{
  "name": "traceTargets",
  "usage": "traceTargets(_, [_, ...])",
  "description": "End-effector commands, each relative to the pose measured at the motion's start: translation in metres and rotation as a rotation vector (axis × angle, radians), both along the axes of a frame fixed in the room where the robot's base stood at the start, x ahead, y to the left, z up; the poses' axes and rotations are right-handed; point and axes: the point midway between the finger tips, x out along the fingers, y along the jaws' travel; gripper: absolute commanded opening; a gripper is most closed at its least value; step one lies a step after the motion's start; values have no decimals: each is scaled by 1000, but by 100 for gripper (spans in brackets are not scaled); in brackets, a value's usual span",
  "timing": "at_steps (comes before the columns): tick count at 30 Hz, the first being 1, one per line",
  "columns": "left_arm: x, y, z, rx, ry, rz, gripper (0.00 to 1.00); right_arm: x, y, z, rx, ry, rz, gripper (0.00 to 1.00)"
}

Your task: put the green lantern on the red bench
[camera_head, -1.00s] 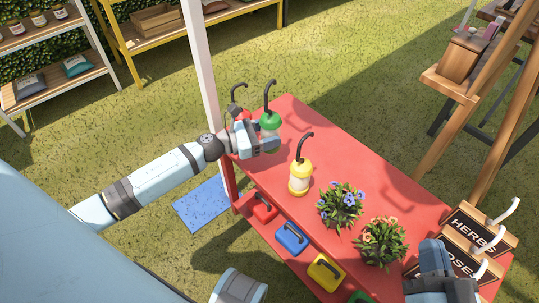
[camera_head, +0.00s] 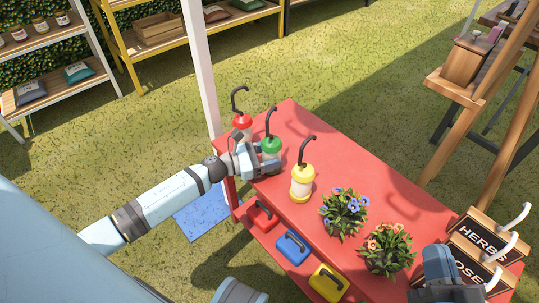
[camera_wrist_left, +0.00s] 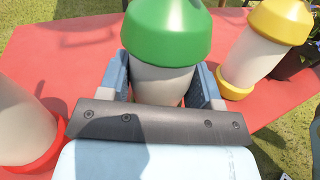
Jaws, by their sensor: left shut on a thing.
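The green lantern (camera_head: 271,146) has a green cap, a pale body and a dark hook on top. It is upright at the far left part of the red bench (camera_head: 375,172), between the red lantern (camera_head: 242,121) and the yellow lantern (camera_head: 302,183). My left gripper (camera_head: 268,163) is shut on its pale body, with a finger on either side in the left wrist view (camera_wrist_left: 165,85). The lantern's base is hidden by the gripper, so I cannot tell whether it touches the bench. My right gripper (camera_head: 440,275) is at the lower right, its fingers not clear.
Two potted flowers, blue (camera_head: 344,212) and orange (camera_head: 388,248), stand on the bench right of the yellow lantern. Wooden signs (camera_head: 480,242) stand at the right end. Toolboxes, red (camera_head: 262,216), blue (camera_head: 293,246) and yellow (camera_head: 328,282), sit on the lower shelf.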

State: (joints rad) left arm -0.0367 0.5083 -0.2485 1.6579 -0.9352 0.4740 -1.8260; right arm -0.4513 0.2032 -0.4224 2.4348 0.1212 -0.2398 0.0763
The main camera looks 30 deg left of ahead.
Motion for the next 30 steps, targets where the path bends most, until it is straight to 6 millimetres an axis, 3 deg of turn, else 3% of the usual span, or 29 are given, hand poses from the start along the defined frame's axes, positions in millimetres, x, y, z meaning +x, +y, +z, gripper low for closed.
traceTargets(1, [0, 0, -1, 0, -1, 0, 26, 0, 0, -3, -2, 3, 1, 0])
traceTargets(2, [0, 0, -2, 0, 0, 0, 61, 0, 0, -3, -3, 6, 1, 0])
traceTargets(5, [0, 0, -1, 0, 0, 0, 84, 0, 0, -2, -4, 8, 2, 0])
traceTargets(17, [-2, 2, 4, 0, 1, 0, 84, 0, -1, 7, 4, -13, -3, 0])
traceTargets(30, [-69, 61, 3, 1, 2, 1, 84, -1, -2, 17, 22, -50, -15, 0])
